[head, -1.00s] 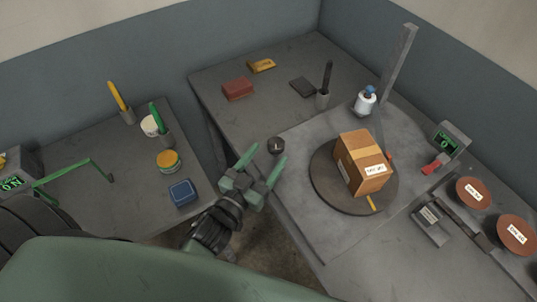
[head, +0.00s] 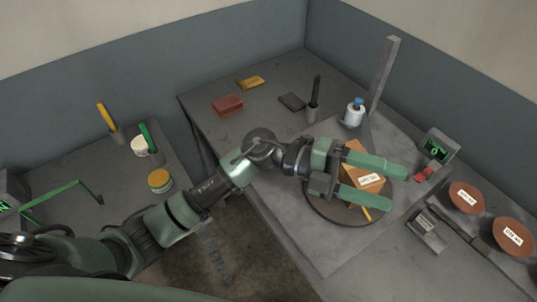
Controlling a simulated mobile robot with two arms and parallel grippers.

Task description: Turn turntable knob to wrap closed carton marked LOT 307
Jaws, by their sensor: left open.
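The brown closed carton (head: 354,167) sits on the round dark turntable (head: 338,215), partly covered by my left gripper. It bears a white label (head: 370,181) whose print is too small to read. My left gripper (head: 397,187) is open, with one green finger across the carton's far side and one across its near side in the head view. I cannot tell whether the fingers touch the carton. The dark knob at the turntable table's left edge is hidden behind my left arm. My right gripper is not in view.
A grey mast (head: 384,75) and a white bottle (head: 354,115) stand behind the turntable. A green display box (head: 438,147), a red part (head: 424,174) and brown discs (head: 466,197) are on the right.

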